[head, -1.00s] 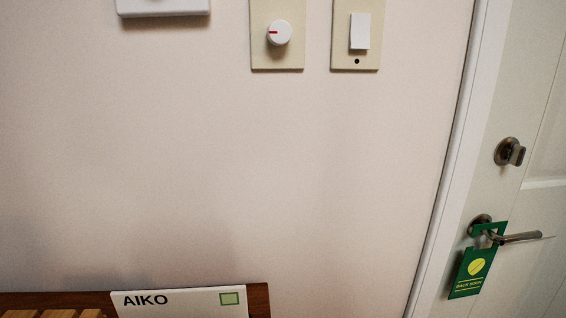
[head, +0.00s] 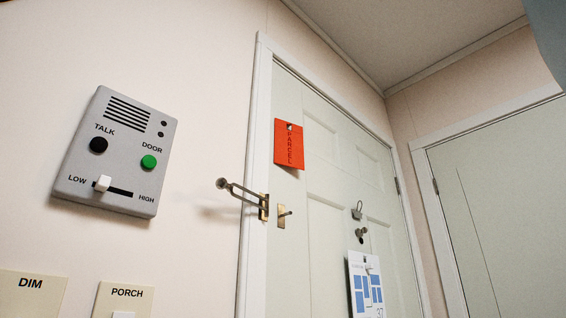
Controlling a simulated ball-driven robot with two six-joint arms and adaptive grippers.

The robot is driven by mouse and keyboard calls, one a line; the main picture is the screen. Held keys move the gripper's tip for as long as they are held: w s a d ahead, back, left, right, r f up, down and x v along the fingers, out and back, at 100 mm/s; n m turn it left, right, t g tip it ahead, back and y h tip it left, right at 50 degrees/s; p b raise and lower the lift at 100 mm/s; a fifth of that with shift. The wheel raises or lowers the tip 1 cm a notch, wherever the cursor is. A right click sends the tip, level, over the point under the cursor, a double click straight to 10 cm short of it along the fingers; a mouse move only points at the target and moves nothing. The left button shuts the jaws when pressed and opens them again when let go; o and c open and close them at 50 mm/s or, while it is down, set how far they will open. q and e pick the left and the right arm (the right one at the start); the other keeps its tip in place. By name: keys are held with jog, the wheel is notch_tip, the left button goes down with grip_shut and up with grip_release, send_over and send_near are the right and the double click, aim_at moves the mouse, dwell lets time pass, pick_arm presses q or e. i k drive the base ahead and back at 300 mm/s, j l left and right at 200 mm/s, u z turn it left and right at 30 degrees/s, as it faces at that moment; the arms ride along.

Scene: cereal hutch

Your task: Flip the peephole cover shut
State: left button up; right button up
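A small brass fitting (head: 361,233) on the pale door (head: 325,215) looks like the peephole with its cover. A rounded brass piece sits at its upper right and a dark spot shows below, so the cover seems swung aside, but it is too small to be sure. Neither of my grippers is in view.
A swing-bar door guard (head: 243,195) sticks out from the door frame. A red tag (head: 289,145), a wire hook (head: 357,210) and a blue-and-white calendar sheet (head: 365,290) are on the door. A grey intercom (head: 120,150) is on the wall at left.

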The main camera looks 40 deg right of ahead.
aim_at(360, 232)
jog(key=k+l+z, duration=0.1)
jog(key=l+z, duration=0.2)
jog(key=z, duration=0.15)
jog(key=l+z, duration=0.3)
jog(key=z, duration=0.15)
jog(key=l+z, duration=0.45)
jog(key=k+j, duration=0.05)
